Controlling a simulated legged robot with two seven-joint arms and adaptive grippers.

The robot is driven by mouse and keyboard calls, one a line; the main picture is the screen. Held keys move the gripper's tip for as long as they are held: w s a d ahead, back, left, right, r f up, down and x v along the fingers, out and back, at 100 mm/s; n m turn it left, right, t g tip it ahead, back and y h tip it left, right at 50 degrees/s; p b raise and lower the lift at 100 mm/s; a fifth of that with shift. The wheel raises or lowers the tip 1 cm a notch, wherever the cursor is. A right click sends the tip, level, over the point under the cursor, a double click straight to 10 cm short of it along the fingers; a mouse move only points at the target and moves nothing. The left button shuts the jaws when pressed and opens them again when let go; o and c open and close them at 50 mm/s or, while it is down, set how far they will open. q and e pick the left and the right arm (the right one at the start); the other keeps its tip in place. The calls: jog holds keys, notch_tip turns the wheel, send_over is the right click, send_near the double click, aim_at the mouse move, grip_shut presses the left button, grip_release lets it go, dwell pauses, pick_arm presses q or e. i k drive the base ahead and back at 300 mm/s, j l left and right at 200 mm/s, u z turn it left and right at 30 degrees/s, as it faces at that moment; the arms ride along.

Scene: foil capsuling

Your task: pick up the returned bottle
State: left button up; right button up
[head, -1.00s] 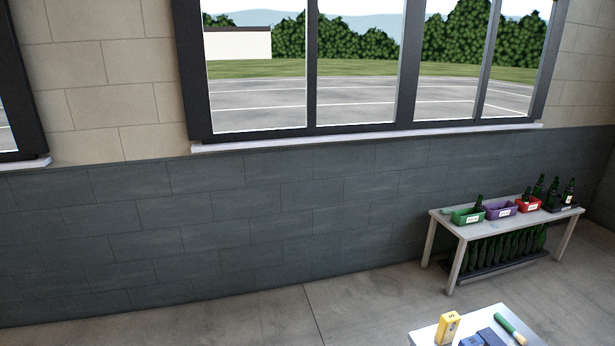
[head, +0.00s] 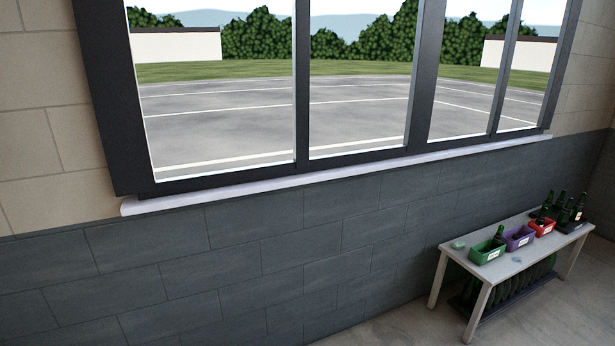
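Dark green bottles stand on a white table (head: 470,266) at the lower right of the head view. One bottle (head: 498,236) is in the green bin (head: 486,253) at the table's near left end. Another bottle (head: 541,216) rises at the red bin (head: 542,227). Several more bottles (head: 567,212) stand together at the far right end in a dark tray. I cannot tell which bottle is the returned one. Neither of my grippers shows in this view.
A purple bin (head: 519,238) sits between the green and red bins. A pale, small item (head: 458,245) lies at the table's left end. More bottles (head: 507,284) stand on a low rack underneath. A grey wall (head: 250,265) with a window runs along the left; floor shows in front.

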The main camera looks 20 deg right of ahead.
aim_at(564, 214)
jog(key=i+l+z, duration=0.4)
jog(key=i+z, duration=1.3)
jog(key=i+j+z, duration=0.4)
jog(key=i+l+z, duration=0.1)
jog(key=i+l, duration=0.15)
jog(key=i, duration=0.45)
jog(key=i+l+z, duration=0.15)
jog(key=i, duration=0.55)
jog(key=i+l+z, duration=0.1)
jog(key=i, duration=0.6)
jog(key=i+l+u, duration=0.2)
jog(key=i+l, duration=0.15)
jog(key=i, duration=0.15)
